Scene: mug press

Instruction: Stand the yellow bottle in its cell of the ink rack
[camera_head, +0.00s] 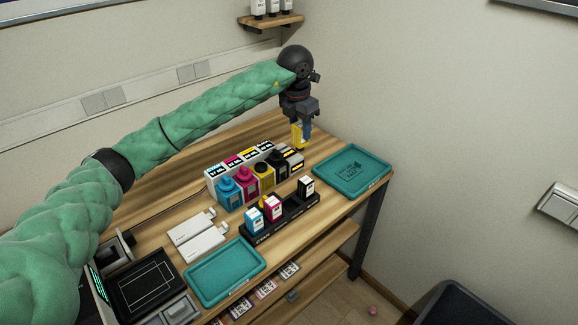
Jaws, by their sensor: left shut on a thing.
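My left gripper (300,138) is shut on the yellow bottle (297,134) and holds it above the far right part of the table. The fingers hide part of the bottle. The black ink rack (284,222) stands nearer the front. It holds a cyan bottle (254,221), a magenta bottle (272,207) and a black bottle (306,187). An empty place shows between the magenta and black ones. The held bottle is behind the rack and apart from it. My right gripper is out of view.
Larger cyan (228,194), magenta (246,183), yellow (264,175) and black containers stand behind the rack, before white boxes. Teal trays lie at the right (352,171) and front (224,272). White flat items (198,237) lie left of the rack. A wall borders the right.

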